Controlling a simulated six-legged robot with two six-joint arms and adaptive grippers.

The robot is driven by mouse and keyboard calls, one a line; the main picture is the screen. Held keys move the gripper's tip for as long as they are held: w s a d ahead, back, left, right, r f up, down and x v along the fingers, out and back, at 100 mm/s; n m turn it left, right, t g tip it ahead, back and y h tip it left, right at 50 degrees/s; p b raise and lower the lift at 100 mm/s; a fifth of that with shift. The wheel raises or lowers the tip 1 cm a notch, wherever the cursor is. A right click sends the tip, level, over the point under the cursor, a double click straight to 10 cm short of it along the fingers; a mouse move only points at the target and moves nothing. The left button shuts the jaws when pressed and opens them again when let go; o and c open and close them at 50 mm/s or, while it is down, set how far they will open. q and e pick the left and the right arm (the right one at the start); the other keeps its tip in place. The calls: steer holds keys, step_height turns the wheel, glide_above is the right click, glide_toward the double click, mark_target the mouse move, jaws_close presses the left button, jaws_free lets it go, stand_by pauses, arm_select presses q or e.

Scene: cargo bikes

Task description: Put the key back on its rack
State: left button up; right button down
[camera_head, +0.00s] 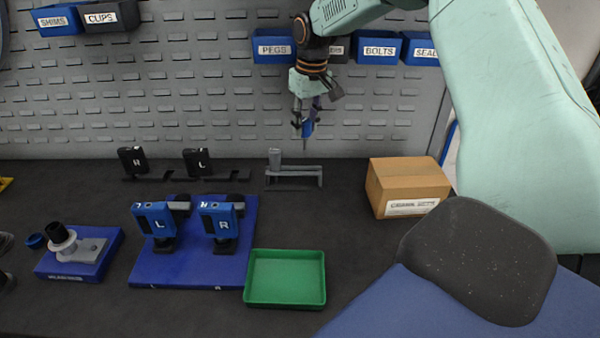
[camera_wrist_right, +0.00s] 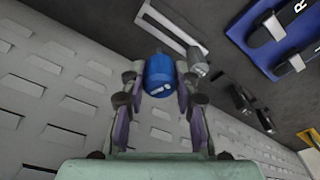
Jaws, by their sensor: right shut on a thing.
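My right gripper (camera_head: 308,122) is shut on the key, which has a blue handle (camera_head: 308,129) and a thin dark shaft pointing down. The key hangs above the back of the bench. In the right wrist view the blue handle (camera_wrist_right: 160,74) sits between the fingers of the gripper (camera_wrist_right: 160,90). The grey open-frame rack (camera_head: 304,171) stands on the bench below the gripper, with a grey upright piece at its left end. The rack (camera_wrist_right: 172,27) also shows beyond the key in the wrist view, apart from it. My left gripper is not in view.
A cardboard box (camera_head: 408,183) stands right of the rack. Two black holders (camera_head: 132,160) are left of it. A blue board (camera_head: 190,270) with blue L and R blocks and a green tray (camera_head: 285,302) lie nearer. The perforated wall (camera_head: 200,100) carries labelled bins behind the gripper.

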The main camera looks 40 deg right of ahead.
steer(key=f, duration=0.6)
steer(key=s+f, duration=0.1)
steer(key=f, duration=0.2)
steer(key=shift+d+b, duration=0.2)
steer(key=shift+b, duration=0.2)
steer(key=shift+s+d+f, duration=0.1)
steer(key=shift+s+f, duration=0.05)
steer(key=shift+f, duration=0.05)
steer(key=shift+w+a, duration=0.2)
steer(key=shift+a, duration=0.1)
steer(key=shift+d+f, duration=0.15)
steer(key=shift+f, duration=0.15)
steer(key=c, duration=1.3)
jaws_free()
steer(key=shift+s+d, duration=0.1)
steer(key=o, duration=0.3)
steer(key=shift+a, duration=0.2)
